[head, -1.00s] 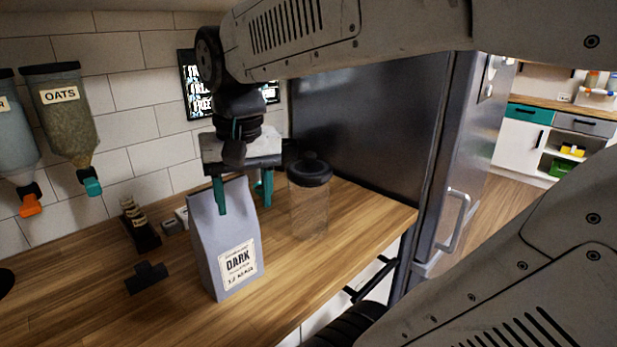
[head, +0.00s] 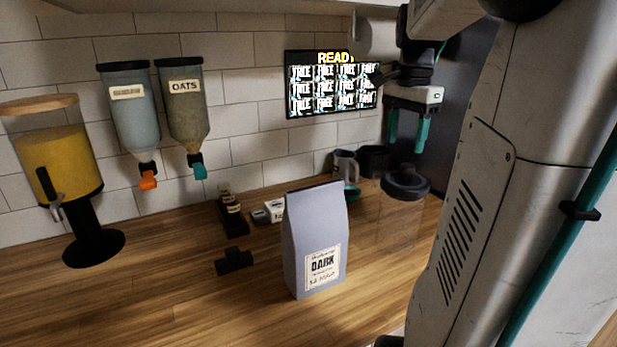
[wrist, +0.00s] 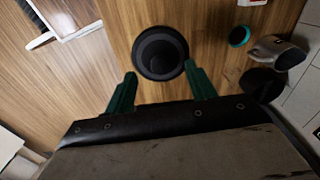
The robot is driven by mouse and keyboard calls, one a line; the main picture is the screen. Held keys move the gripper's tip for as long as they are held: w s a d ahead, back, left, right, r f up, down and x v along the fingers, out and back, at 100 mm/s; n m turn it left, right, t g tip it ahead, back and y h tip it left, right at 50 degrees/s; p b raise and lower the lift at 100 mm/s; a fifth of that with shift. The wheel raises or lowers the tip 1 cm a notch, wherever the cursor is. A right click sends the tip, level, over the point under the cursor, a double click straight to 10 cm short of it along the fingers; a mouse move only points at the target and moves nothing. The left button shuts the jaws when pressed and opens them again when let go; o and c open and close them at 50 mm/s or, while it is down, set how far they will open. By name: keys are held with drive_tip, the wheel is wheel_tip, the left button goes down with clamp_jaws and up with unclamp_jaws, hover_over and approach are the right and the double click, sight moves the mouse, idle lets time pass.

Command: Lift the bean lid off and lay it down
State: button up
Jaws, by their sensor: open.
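The bean lid (head: 406,182) is black and round with a raised knob. It sits on top of a clear canister (head: 398,226) standing on the wooden counter. The lid also shows from above in the wrist view (wrist: 160,53). My gripper (head: 406,148) is open and empty, its teal fingers pointing down above the lid. In the wrist view my two fingers (wrist: 163,80) are spread apart, and the lid lies between and a little beyond their tips. Nothing touches the lid as far as I can see.
A grey DARK bag (head: 316,240) stands left of the canister. A black clip (head: 234,262) lies farther left. A mug (head: 345,165) and dark cup (head: 374,161) stand behind. The front counter is clear.

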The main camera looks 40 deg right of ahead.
sight(408, 165)
drive_tip(key=shift+s+d+m, duration=0.1)
drive_tip(key=shift+d+m, duration=0.3)
drive_tip(key=shift+d, duration=0.5)
drive_tip(key=shift+d+f, duration=0.15)
drive_tip(key=shift+d, duration=0.05)
drive_tip(key=f, duration=0.7)
drive_tip(key=shift+s+a+f, duration=0.15)
drive_tip(key=shift+s+f, duration=0.05)
